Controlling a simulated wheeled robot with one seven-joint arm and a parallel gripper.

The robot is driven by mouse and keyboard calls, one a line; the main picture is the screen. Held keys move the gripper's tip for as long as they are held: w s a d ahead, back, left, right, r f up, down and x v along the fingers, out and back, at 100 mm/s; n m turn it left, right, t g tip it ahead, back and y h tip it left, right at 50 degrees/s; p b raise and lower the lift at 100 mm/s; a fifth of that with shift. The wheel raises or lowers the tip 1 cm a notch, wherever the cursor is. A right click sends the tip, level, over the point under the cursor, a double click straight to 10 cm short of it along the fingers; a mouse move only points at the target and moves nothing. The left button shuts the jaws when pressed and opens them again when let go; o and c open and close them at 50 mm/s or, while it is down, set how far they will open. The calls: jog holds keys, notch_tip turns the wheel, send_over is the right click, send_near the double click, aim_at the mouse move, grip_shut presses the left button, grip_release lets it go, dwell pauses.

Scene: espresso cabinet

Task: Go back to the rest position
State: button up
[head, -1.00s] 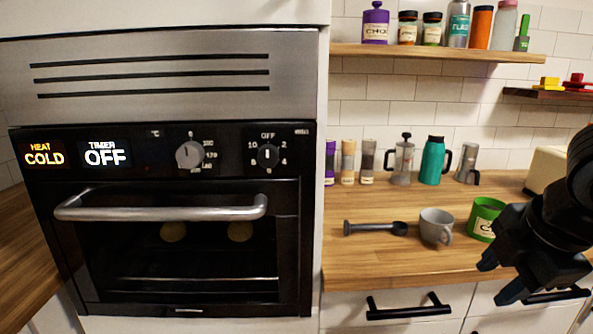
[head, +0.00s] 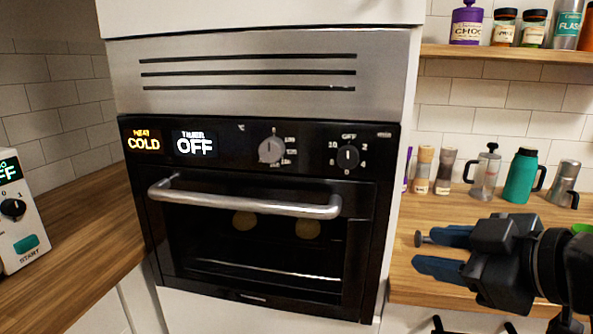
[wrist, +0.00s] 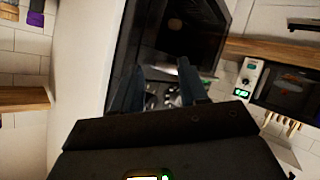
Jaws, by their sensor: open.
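My gripper (head: 428,253) is open and empty at the right of the head view. It points left, in front of the right counter and the oven's right edge. The wrist view shows its two dark fingers (wrist: 160,82) apart, with the oven's knobs beyond them. The oven (head: 260,225) has its door shut. Its displays read HEAT COLD and TIMER OFF. Two round pale items show faintly behind its glass.
A wooden counter (head: 72,232) with a white appliance (head: 20,215) lies at the left. On the right counter (head: 430,205) stand a press pot (head: 486,175), a teal flask (head: 521,178), a moka pot (head: 565,184) and slim containers. A shelf (head: 480,52) holds jars above.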

jog(key=s+a+f+m+t, duration=0.1)
jog(key=a+f+m+t, duration=0.3)
jog(key=m, duration=0.3)
jog(key=s+a+f+m+h, duration=0.2)
jog(key=s+f+m+h, duration=0.4)
jog(key=s+f, duration=0.55)
jog(key=s+d+n, duration=0.1)
jog(key=s+d, duration=0.2)
jog(key=s, duration=0.8)
jog(key=s+d+f+n, duration=0.1)
jog(key=s+d, duration=0.2)
jog(key=s, duration=0.9)
jog(key=shift+f+g+y, duration=0.15)
jog(key=shift+g+y, duration=0.15)
jog(key=shift+g, duration=0.1)
jog(key=shift+s, duration=0.1)
jog(key=shift+c, duration=0.3)
